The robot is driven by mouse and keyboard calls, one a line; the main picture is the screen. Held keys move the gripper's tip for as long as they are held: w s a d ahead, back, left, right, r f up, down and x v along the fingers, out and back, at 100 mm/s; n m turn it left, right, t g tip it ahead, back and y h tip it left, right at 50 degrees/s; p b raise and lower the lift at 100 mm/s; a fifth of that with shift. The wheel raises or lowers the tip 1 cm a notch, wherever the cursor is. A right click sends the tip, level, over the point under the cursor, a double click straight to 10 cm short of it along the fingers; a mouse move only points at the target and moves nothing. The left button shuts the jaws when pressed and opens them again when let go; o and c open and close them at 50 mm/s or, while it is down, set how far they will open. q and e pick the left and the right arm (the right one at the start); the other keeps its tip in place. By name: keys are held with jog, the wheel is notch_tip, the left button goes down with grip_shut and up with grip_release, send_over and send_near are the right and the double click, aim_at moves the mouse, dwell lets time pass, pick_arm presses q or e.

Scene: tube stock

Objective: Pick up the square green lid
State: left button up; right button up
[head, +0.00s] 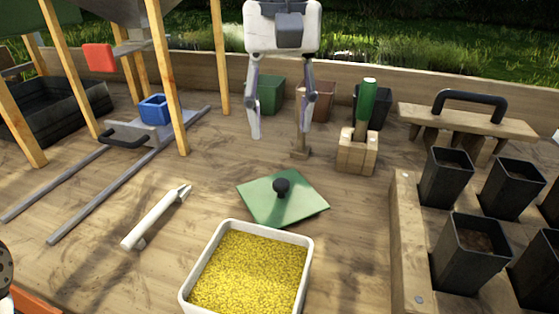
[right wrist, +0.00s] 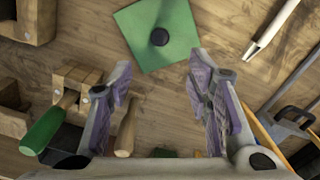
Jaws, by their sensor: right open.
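The square green lid (head: 300,205) lies flat on the wooden table, just behind a white tray, with a round black knob (head: 281,187) at its middle. In the right wrist view the lid (right wrist: 170,50) shows at the top centre, with its knob (right wrist: 159,37) facing the camera. My right gripper (head: 280,135) is open and empty, above the table and behind the lid in the head view. Its two fingers (right wrist: 160,75) stand wide apart, short of the lid. Nothing touches the lid.
The white tray (head: 308,262) of yellow grains stands in front of the lid. A white tool (head: 155,217) lies left. A wooden block (head: 357,160) holding a green-handled tool stands right, near black pots (head: 446,177). Metal rails (head: 140,165) lie at left.

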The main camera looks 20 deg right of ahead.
aim_at(281, 182)
jog(key=f, duration=0.2)
jog(key=s+f, duration=0.1)
jog(key=f, duration=0.1)
jog(key=shift+a+b, duration=0.15)
jog(key=shift+b, duration=0.15)
notch_tip(281, 182, down, 7)
jog(key=shift+s+r+b, duration=0.1)
jog(key=shift+r+b, duration=0.05)
jog(key=shift+b, duration=0.2)
jog(key=shift+f, duration=0.4)
pick_arm(q)
jog(key=shift+s+a+f+g, duration=0.1)
jog(key=shift+s+f+g, duration=0.05)
jog(key=shift+s+f, duration=0.35)
jog(key=shift+s+f+g, duration=0.15)
jog(key=shift+s+f, duration=0.1)
jog(key=shift+s, duration=0.3)
pick_arm(e)
grip_shut()
